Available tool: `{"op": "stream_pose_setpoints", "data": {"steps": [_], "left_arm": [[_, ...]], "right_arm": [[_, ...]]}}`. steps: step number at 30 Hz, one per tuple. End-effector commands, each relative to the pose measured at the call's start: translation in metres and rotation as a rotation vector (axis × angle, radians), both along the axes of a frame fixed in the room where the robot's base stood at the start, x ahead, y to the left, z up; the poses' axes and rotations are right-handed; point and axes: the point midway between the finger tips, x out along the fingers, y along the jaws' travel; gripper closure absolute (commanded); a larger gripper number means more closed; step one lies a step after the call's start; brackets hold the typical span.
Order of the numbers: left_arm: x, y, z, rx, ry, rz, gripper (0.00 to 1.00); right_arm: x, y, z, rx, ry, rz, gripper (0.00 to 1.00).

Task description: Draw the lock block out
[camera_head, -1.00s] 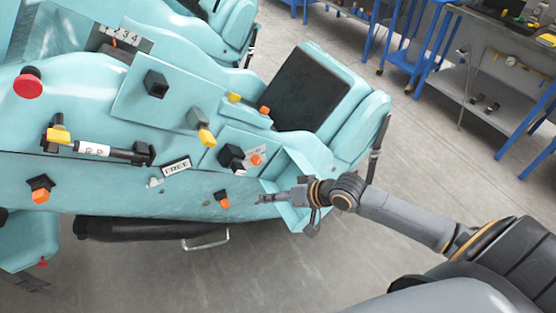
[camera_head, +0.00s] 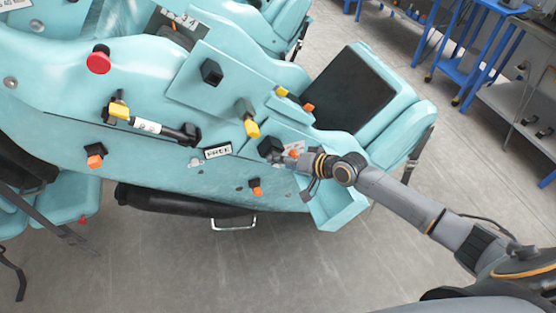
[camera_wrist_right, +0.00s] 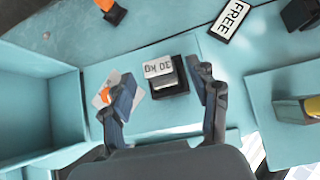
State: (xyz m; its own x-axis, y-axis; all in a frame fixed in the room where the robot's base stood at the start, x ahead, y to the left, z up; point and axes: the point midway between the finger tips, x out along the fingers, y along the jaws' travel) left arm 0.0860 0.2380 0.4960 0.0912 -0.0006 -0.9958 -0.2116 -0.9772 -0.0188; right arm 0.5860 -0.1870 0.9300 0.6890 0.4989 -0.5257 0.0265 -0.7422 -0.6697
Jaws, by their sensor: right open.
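A small block (camera_wrist_right: 164,74) with a white lettered face and grey sides sits in a black square socket (camera_wrist_right: 170,92) on the turquoise car's side panel; I take it as the lock block. In the head view the black block and socket (camera_head: 270,147) are just left of my right gripper (camera_head: 284,161). In the right wrist view my right gripper (camera_wrist_right: 165,90) is open, one finger on each side of the block, with visible gaps. I cannot tell how deep the fingertips reach. My left gripper is not in view.
An orange knob (camera_wrist_right: 104,93) on a pale plate is close by the left finger in the wrist view. A yellow-ended lever (camera_head: 247,118), a FREE sign (camera_head: 217,151) and a lower orange knob (camera_head: 256,188) are near. An open turquoise bin-like ledge (camera_head: 338,205) lies below right.

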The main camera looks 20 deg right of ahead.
Motion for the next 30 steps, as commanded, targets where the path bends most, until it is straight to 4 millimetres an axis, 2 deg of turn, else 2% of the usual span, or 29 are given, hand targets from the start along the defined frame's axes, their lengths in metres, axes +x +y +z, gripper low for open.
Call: {"op": "stream_pose_setpoints", "data": {"steps": [6, 17, 20, 26, 27, 28, 30], "left_arm": [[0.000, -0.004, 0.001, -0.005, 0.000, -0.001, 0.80], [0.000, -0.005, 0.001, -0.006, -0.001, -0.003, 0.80], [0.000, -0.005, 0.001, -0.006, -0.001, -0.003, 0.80], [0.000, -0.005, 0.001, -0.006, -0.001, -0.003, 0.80], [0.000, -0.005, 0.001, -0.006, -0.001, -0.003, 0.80], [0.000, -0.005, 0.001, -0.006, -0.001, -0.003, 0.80], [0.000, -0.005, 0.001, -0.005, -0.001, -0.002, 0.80]], "right_arm": [[0.016, 0.011, -0.011, 0.001, -0.001, 0.000, 0.40], [0.019, 0.013, -0.015, -0.001, 0.000, 0.001, 0.40], [0.019, 0.013, -0.015, -0.001, 0.000, 0.001, 0.56], [0.019, 0.013, -0.015, -0.001, 0.000, 0.001, 0.97], [0.019, 0.013, -0.015, -0.001, 0.000, 0.000, 1.00], [0.019, 0.013, -0.015, -0.001, 0.000, 0.000, 0.71], [0.019, 0.013, -0.015, -0.001, 0.000, 0.000, 0.85]]}}
